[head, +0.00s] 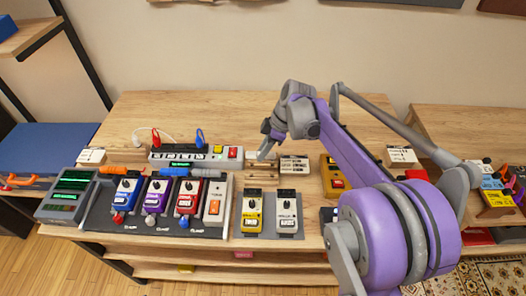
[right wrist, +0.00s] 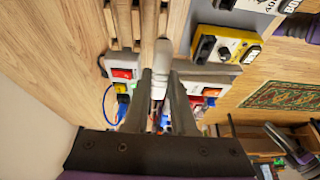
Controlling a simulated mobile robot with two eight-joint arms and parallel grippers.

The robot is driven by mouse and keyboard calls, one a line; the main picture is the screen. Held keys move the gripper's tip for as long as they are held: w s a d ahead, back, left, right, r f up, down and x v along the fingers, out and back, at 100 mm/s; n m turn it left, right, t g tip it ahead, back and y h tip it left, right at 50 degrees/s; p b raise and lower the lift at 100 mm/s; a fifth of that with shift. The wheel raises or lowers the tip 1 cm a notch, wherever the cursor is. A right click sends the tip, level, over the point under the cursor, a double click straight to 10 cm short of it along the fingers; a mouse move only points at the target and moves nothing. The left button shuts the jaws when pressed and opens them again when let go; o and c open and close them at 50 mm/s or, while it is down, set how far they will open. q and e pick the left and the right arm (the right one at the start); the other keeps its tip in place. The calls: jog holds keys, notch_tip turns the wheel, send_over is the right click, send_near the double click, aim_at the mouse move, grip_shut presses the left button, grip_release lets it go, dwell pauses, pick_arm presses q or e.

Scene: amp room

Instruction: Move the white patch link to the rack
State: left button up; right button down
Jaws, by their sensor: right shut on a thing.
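My right gripper (head: 264,150) reaches down over the middle of the workbench, beside a small slatted wooden rack (head: 256,176). In the right wrist view the gripper (right wrist: 160,78) is shut on the white patch link (right wrist: 161,58), a pale rounded piece between its fingertips. The rack's wooden slats (right wrist: 124,22) show just beyond the fingertips there. I cannot tell whether the link touches the rack. The link is mostly hidden by the gripper in the head view. My left gripper is not in view.
A power strip (head: 185,163) with red and blue plugs stands left of the rack. A dark pedalboard (head: 100,217) with several pedals lies in front. A yellow pedal (head: 252,212) and a white pedal (head: 286,212) stand nearby. Bare wood lies behind the strip.

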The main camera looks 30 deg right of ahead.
aim_at(259, 175)
jog(key=shift+d+f, duration=0.15)
jog(key=shift+f+b, duration=0.55)
jog(key=shift+f, duration=0.1)
notch_tip(259, 175, down, 3)
jog(key=shift+f+b, duration=0.15)
jog(key=shift+b, duration=1)
jog(key=shift+f+b, duration=0.6)
jog(key=shift+f, duration=0.5)
jog(key=shift+f, duration=0.1)
jog(key=shift+f, duration=0.9)
dwell(0.4)
